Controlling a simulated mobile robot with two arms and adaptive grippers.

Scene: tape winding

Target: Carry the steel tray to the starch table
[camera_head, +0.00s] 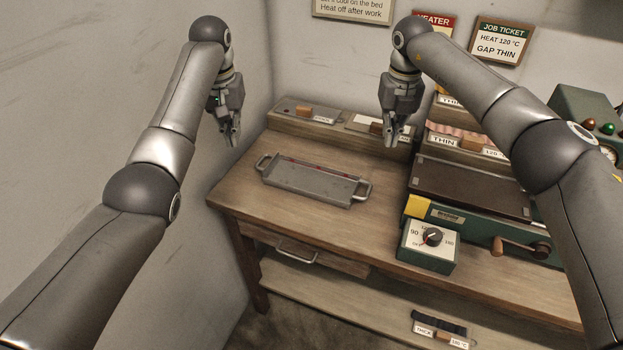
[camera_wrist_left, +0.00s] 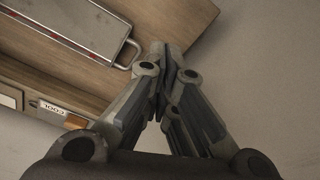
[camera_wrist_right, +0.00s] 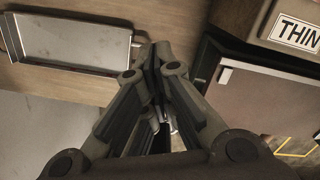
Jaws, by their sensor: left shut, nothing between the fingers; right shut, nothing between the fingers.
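The steel tray (camera_head: 308,183) lies flat on the wooden table (camera_head: 240,185), with a loop handle at each end and a dark red line along its far edge. It also shows in the left wrist view (camera_wrist_left: 80,22) and in the right wrist view (camera_wrist_right: 70,42). My left gripper (camera_head: 233,142) is shut and empty, in the air beyond the tray's left end. My right gripper (camera_head: 391,143) is shut and empty, in the air beyond the tray's right end. Neither gripper touches the tray. I cannot tell which surface is the starch table.
A green machine with a dark plate (camera_head: 470,187) and a dial box (camera_head: 428,246) stand right of the tray. Labelled shelves (camera_head: 470,140) rise behind it. A low ledge (camera_head: 325,122) runs along the back. A wall closes the left side. The table front is clear.

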